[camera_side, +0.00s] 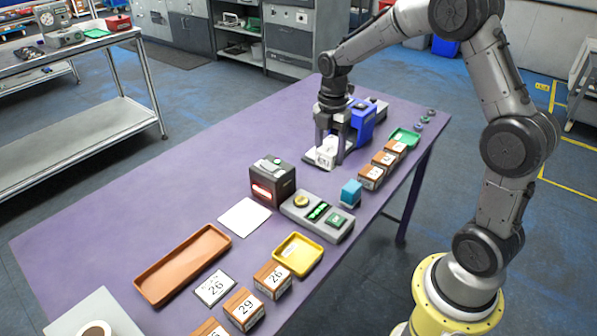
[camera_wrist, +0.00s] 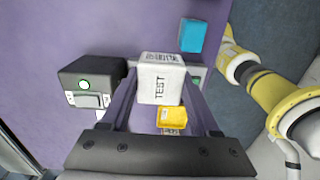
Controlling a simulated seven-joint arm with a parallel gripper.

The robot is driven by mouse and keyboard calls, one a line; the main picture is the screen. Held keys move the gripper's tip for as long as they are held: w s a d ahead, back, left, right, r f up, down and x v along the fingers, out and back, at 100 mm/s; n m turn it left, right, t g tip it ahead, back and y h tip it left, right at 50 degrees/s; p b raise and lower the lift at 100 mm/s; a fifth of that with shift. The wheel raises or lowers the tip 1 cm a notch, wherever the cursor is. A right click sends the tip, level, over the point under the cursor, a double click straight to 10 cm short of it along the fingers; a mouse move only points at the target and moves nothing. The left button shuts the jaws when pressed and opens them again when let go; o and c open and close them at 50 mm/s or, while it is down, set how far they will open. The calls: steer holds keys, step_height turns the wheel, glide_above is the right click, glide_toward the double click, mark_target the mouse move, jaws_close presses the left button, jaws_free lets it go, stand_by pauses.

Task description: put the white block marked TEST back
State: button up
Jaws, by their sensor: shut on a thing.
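The white block marked TEST (camera_side: 326,155) is between the fingers of my gripper (camera_side: 330,146), near the far part of the purple table. In the wrist view the block (camera_wrist: 161,84) shows the word TEST on one face and a printed code on another. My gripper (camera_wrist: 162,98) is shut on it, a finger on each side. A pale flat plate (camera_side: 313,166) lies under and beside the block in the side view. I cannot tell whether the block touches it. A blue and grey device (camera_side: 365,121) stands right behind my gripper.
A black scanner box (camera_side: 272,181) with a red light stands nearer, beside a grey button panel (camera_side: 317,215) and a blue cube (camera_side: 351,192). Brown boxes (camera_side: 371,177) and a green tray (camera_side: 404,137) line the right edge. A yellow tray (camera_side: 298,254) and brown tray (camera_side: 182,265) lie in front.

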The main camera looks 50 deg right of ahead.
steer(key=w+d+f, duration=0.2)
steer(key=w+f, duration=0.1)
steer(key=w, duration=0.4)
glide_above(299, 176)
steer(key=f, duration=0.3)
steer(key=s+f, duration=0.1)
steer(key=f, duration=0.1)
steer(key=shift+a, duration=0.15)
steer(key=shift+w+f, duration=0.55)
steer(key=shift+f, duration=1.7)
steer(key=shift+f, duration=0.1)
steer(key=o, duration=1.5)
steer(key=shift+c, duration=0.2)
